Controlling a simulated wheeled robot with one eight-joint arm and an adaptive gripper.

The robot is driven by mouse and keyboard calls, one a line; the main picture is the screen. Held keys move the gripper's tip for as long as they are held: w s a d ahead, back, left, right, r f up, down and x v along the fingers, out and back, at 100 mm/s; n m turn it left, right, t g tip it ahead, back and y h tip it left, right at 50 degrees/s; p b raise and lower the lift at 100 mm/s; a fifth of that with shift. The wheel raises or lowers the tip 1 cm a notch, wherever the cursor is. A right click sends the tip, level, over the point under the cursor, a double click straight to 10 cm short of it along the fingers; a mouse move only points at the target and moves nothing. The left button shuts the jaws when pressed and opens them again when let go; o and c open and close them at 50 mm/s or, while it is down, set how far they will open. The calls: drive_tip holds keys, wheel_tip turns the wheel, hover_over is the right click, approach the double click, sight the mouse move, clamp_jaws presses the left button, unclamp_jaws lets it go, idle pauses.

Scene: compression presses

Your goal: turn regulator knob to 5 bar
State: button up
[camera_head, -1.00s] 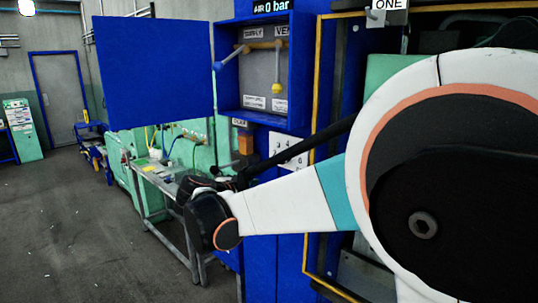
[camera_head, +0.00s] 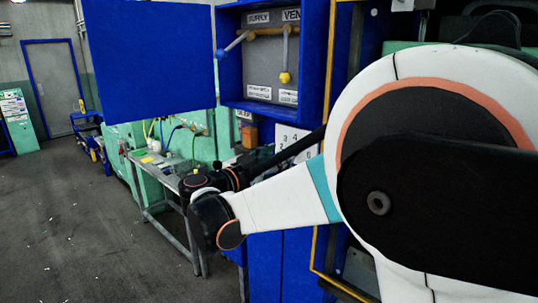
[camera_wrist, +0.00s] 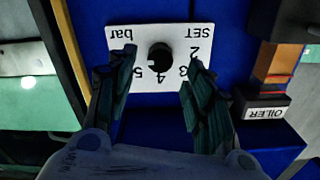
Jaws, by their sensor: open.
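The regulator knob (camera_wrist: 160,57) is small, round and black. It sits on a white dial plate (camera_wrist: 195,36), which appears upside down in the wrist view, with "SET", "bar" and numbers 2 to 5. A small pale mark shows at the knob's lower left, but I cannot tell its exact reading. My gripper (camera_wrist: 160,68) is open, with one dark finger on each side of the knob and visible gaps to it. In the head view the dial plate (camera_head: 290,138) is partly covered by my arm, and the knob cannot be made out.
An orange-brown oiler (camera_wrist: 279,65) with an "OILER" label is right of the plate in the wrist view. A yellow-edged frame (camera_wrist: 72,50) is at left. In the head view, an open blue cabinet (camera_head: 230,60) with two levers is above, and a workbench (camera_head: 150,165) stands left.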

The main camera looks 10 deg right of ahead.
sight(288, 154)
drive_tip(key=shift+x, duration=2.4)
drive_tip(key=c, duration=1)
